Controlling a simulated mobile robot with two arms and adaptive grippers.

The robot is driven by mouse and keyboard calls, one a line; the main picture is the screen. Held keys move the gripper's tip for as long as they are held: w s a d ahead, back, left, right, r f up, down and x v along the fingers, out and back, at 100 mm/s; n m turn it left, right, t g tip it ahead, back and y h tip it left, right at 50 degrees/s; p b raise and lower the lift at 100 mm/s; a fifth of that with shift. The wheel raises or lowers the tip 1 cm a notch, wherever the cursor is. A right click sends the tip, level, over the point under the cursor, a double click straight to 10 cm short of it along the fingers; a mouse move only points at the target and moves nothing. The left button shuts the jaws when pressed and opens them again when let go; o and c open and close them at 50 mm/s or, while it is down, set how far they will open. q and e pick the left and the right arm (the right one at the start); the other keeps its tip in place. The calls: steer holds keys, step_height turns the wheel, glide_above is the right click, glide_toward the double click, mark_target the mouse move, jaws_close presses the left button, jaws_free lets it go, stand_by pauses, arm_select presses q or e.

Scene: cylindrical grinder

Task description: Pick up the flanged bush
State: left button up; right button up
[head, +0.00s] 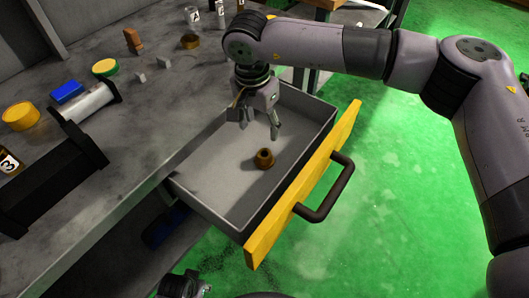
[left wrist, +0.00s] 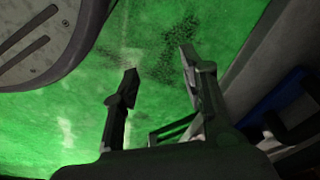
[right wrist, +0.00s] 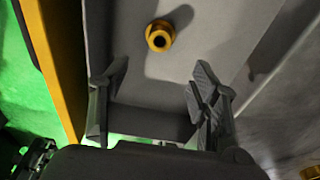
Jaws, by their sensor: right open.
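The flanged bush (head: 264,158) is a small brass-coloured piece standing on the floor of the open grey drawer (head: 215,197). In the right wrist view the bush (right wrist: 160,36) shows its round hole and lies beyond the fingertips, roughly midway between them. My right gripper (head: 259,122) is open and empty, above the drawer and apart from the bush. Its two fingers also show in the right wrist view (right wrist: 155,85). My left gripper (left wrist: 160,65) is open and empty over the green floor in the left wrist view.
The drawer has a yellow front (head: 300,190) with a dark handle (head: 327,188). Its walls stand around the bush. The grey worktop (head: 130,165) holds a dark fixture with a metal cylinder (head: 85,103), a blue block (head: 67,92), yellow round containers (head: 20,116) and another brass ring (head: 190,41).

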glide_above(265, 154)
steer(key=s, duration=0.2)
steer(key=f, duration=0.8)
steer(key=shift+w+a+f, duration=0.25)
steer(key=f, duration=0.4)
steer(key=shift+w+d+f+b, duration=0.15)
steer(key=shift+w+d+b, duration=0.1)
steer(key=shift+b, duration=0.1)
steer(key=shift+f, duration=0.3)
steer(key=c, duration=0.4)
arm_select(q)
steer(key=shift+w+r, duration=0.25)
steer(key=shift+r, duration=0.35)
steer(key=shift+w+r, duration=0.25)
steer(key=shift+r, duration=0.3)
arm_select(e)
steer(key=shift+r, duration=0.1)
jaws_close()
